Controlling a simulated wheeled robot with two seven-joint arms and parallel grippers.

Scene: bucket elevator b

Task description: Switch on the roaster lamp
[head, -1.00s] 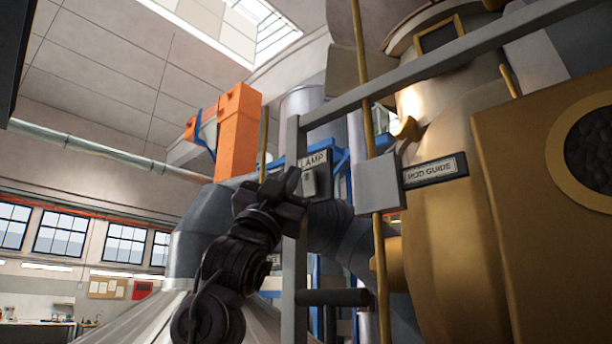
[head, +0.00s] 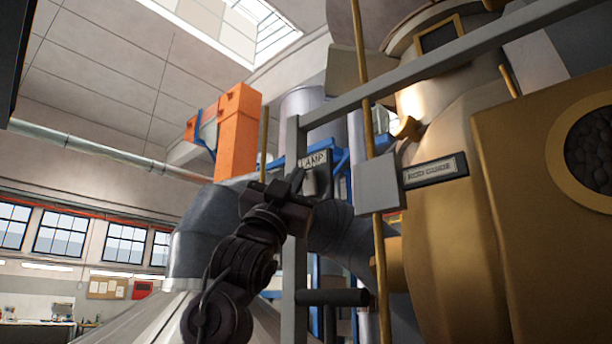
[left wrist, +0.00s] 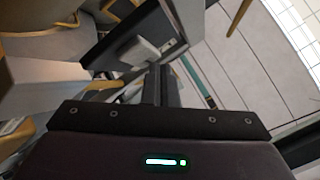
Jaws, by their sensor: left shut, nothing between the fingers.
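The lamp switch plate (head: 324,162), dark with a pale LAMP label, is fixed to the grey upright post in the middle of the head view. Its light grey rocker (head: 310,184) is partly covered by my left gripper (head: 298,182). The plate (left wrist: 128,38) and rocker (left wrist: 148,49) also show in the left wrist view, just beyond the fingertips. My left gripper is shut and empty, its tips close to the rocker; I cannot tell whether they touch. Whether the lamp is lit does not show. My right gripper is not in view.
The grey frame (head: 293,250) and a thin brass rod (head: 377,250) stand beside the gripper. A ROD GUIDE plate (head: 433,170) and the large brass roaster body (head: 450,265) are to the right. A dark horizontal bar (head: 335,297) juts out below. Open room lies to the left.

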